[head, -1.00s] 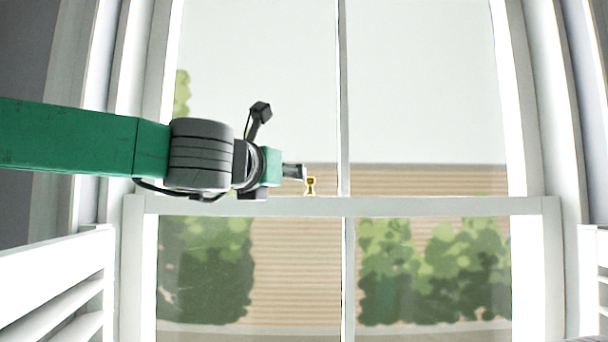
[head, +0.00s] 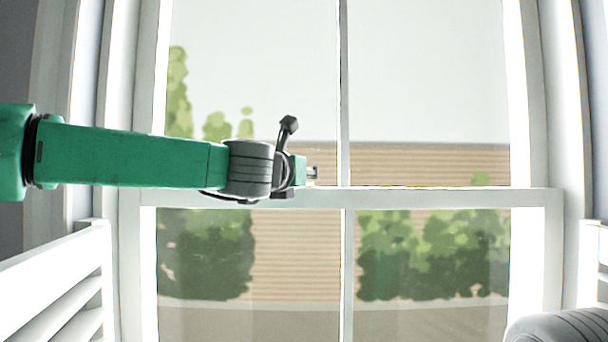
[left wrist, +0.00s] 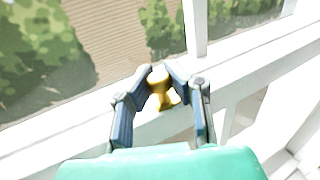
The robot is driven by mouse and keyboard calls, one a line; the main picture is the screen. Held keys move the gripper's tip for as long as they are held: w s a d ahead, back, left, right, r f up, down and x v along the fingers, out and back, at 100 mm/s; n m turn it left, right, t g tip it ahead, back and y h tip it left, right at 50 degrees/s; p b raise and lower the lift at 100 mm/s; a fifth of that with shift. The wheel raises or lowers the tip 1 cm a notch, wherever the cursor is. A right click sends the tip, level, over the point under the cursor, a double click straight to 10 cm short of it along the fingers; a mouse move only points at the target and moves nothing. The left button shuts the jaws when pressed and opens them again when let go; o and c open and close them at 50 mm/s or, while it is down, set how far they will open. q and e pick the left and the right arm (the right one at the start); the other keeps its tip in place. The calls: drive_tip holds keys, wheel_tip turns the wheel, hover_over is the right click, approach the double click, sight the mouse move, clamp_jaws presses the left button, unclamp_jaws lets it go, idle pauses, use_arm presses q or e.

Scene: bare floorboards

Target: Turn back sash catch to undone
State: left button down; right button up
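The brass sash catch (left wrist: 159,92) shows in the left wrist view as a small golden knob at the window's meeting rail. My left gripper (left wrist: 159,74) has its two dark fingers on either side of the knob, with the tips drawn in against it. In the head view my left gripper (head: 313,173) reaches in from the left, just above the meeting rail (head: 450,198), left of the centre bar. The catch is hidden behind the gripper there. How far the catch is turned cannot be told. My right gripper is out of view.
The window has upper and lower panes split by a white vertical bar (head: 345,100). White louvred shutters (head: 60,275) stand at both sides. Bushes and a slatted wall lie beyond the glass. A grey rounded part of mine shows at bottom right.

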use_arm(q)
drive_tip(key=shift+d+h, duration=0.3)
drive_tip(key=shift+d, duration=0.4)
drive_tip(key=shift+w+a+m, duration=0.1)
drive_tip(key=shift+a+m, duration=0.15)
drive_tip(key=shift+m, duration=0.05)
drive_tip(key=shift+a+g+h, duration=0.1)
drive_tip(key=shift+g+h, duration=0.3)
drive_tip(key=shift+h, duration=0.1)
drive_tip(key=shift+w+a+m+g+h, duration=0.1)
drive_tip(key=shift+a+m+g+h, duration=0.15)
drive_tip(key=shift+m+h, duration=0.25)
drive_tip(key=shift+a+m+g+h, duration=0.2)
drive_tip(key=shift+m+g+h, duration=0.05)
drive_tip(key=shift+m+h, duration=0.25)
drive_tip(key=shift+w+a+m+g+h, duration=0.15)
drive_tip(key=shift+a+m+g+h, duration=0.15)
drive_tip(key=shift+m+g+h, duration=0.6)
drive_tip(key=shift+w+a+m+g+h, duration=0.15)
drive_tip(key=shift+a+m+g+h, duration=0.2)
drive_tip(key=shift+m+g+h, duration=0.6)
drive_tip(key=shift+w+a+m+g+h, duration=0.15)
drive_tip(key=shift+a+m+g+h, duration=0.15)
drive_tip(key=shift+m+g+h, duration=0.6)
drive_tip(key=shift+n, duration=0.25)
